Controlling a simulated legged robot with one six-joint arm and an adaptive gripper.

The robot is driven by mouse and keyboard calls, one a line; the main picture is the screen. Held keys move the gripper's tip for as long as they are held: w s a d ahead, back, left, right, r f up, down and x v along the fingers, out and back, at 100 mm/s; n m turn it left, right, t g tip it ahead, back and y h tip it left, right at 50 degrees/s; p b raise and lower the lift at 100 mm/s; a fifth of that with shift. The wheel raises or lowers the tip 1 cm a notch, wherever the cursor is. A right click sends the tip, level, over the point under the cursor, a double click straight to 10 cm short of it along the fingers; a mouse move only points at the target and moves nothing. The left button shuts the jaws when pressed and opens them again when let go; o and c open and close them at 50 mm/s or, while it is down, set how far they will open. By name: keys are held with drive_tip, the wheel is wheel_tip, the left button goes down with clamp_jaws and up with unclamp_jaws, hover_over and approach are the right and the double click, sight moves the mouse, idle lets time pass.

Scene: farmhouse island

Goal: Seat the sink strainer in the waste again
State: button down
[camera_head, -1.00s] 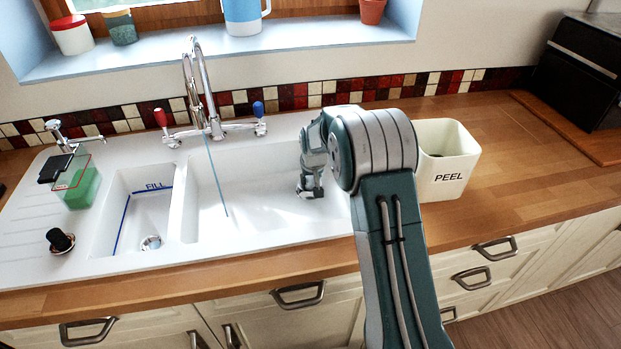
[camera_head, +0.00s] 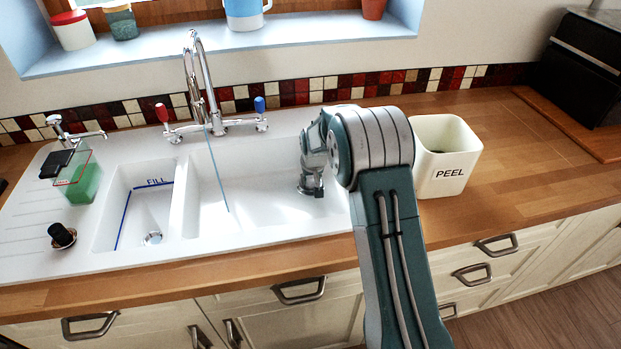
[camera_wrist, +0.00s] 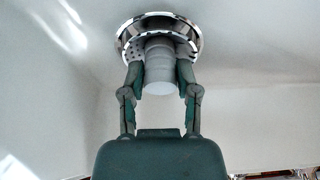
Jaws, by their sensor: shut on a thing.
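The sink strainer (camera_wrist: 133,50) is a metal piece with a perforated side and a pale grey ribbed grip (camera_wrist: 158,75). My gripper (camera_wrist: 158,73) is shut on that grip, one finger on each side. The strainer is at the chrome ring of the waste (camera_wrist: 191,28) in the wrist view, overlapping it. I cannot tell whether it is fully down in the ring or just above it. In the head view my gripper (camera_head: 311,188) points down in the right end of the large white sink bowl (camera_head: 255,205); my arm and gripper hide most of the waste there.
The mixer tap (camera_head: 207,100) stands behind the bowls, a thin stream falling from it. A small bowl marked FILL (camera_head: 150,210), a black plug (camera_head: 62,236) and a green soap bottle (camera_head: 82,184) are left. The PEEL bin (camera_head: 450,155) stands close right of my arm.

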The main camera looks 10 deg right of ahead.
drive_tip(key=shift+f, duration=0.5)
drive_tip(key=shift+c, duration=1.3)
unclamp_jaws()
drive_tip(key=s+r+t, duration=0.1)
drive_tip(key=s+r, duration=0.9)
drive_tip(key=r, duration=0.3)
drive_tip(key=s+r, duration=0.9)
drive_tip(key=r, duration=0.4)
drive_tip(key=s+t, duration=0.1)
drive_tip(key=s, duration=2)
drive_tip(key=shift+s+r, duration=0.15)
drive_tip(key=shift+r, duration=0.3)
